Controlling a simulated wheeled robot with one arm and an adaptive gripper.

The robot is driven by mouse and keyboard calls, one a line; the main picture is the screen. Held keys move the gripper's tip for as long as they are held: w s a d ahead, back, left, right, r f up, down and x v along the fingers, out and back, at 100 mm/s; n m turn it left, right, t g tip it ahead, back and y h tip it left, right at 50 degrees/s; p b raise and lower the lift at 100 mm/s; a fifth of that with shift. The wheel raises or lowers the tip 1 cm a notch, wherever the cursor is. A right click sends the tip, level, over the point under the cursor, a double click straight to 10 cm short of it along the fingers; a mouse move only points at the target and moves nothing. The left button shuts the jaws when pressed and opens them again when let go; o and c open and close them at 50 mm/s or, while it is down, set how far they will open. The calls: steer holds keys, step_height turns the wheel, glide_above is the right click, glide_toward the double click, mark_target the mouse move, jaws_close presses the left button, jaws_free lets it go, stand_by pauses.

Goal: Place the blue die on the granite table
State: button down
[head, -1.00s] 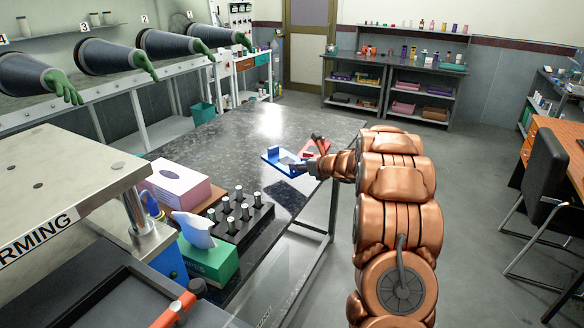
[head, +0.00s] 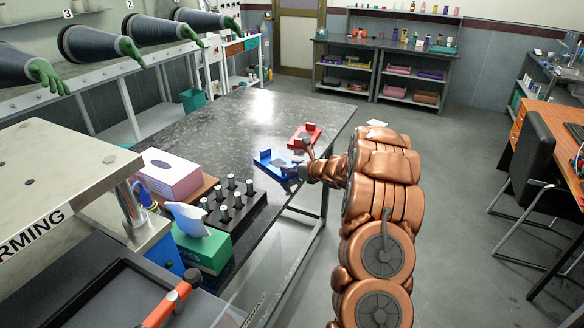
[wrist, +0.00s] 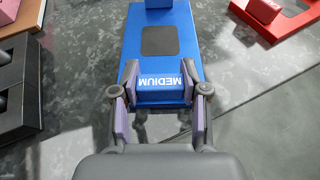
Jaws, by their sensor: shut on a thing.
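The blue die (head: 270,160) is a flat blue plate with a raised block at each end and a dark square pad in its middle. It also shows in the wrist view (wrist: 181,62), where the near block reads "MEDIUM". My gripper (wrist: 160,92) is shut on that near block, one finger on each side. In the head view my gripper (head: 298,168) is at the die's right end, over the right edge of the dark speckled granite table (head: 215,125). I cannot tell whether the die touches the table.
A red die (head: 304,135) lies on the table just behind the blue one. A black rack (head: 240,213) of several cylinders, a pink tissue box (head: 170,176) and a green tissue box (head: 203,250) stand at the table's near left. The table's middle and far left are clear.

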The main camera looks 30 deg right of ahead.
steer(key=c, duration=0.6)
jaws_free()
steer(key=shift+s+d+r, duration=0.15)
steer(key=shift+s, duration=0.3)
steer(key=b+v, duration=0.3)
steer(key=v, duration=0.8)
steer(key=shift+b, duration=0.4)
steer(key=shift+r, duration=0.1)
